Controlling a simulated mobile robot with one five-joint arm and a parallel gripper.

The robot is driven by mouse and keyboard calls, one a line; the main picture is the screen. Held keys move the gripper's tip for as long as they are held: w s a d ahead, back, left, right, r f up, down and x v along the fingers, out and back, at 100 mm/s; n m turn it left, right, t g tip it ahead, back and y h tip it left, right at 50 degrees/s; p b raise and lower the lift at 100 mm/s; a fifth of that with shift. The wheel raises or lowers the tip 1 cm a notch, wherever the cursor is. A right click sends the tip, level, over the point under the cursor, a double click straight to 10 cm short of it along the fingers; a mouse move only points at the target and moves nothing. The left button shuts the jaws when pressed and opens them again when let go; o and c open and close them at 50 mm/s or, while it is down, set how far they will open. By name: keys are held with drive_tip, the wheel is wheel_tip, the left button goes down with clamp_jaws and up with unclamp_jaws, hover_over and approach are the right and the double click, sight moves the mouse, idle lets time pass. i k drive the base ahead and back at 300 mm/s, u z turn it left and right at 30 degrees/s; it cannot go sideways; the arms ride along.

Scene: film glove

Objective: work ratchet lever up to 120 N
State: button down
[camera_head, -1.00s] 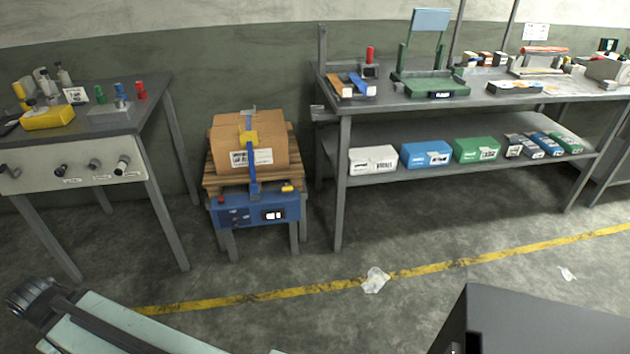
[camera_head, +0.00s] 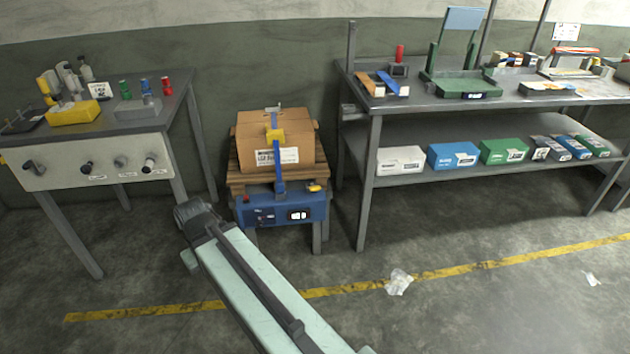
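A cardboard box (camera_head: 297,135) sits on a small wooden pallet (camera_head: 240,178) on a low stand. A blue strap (camera_head: 279,170) runs down the front of the box. A yellow ratchet piece (camera_head: 275,136) sits on the strap near the top of the box; its lever position is too small to tell. Below is a blue unit (camera_head: 265,214) with a small lit display (camera_head: 298,214), a red knob and a yellow piece (camera_head: 315,188). The display's reading is not legible. My arm reaches up from the bottom, its dark joint left of the blue unit. My gripper's fingers do not show.
A left workbench (camera_head: 150,122) holds bottles, a yellow block and coloured pegs. A long right bench (camera_head: 430,102) has tools on top and several small boxes on its shelf. Crumpled plastic (camera_head: 398,282) lies by the yellow floor line (camera_head: 345,287). The floor between is mostly open.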

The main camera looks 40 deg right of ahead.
sight(313, 188)
drive_tip(key=i, duration=2)
drive_tip(key=u, duration=0.05)
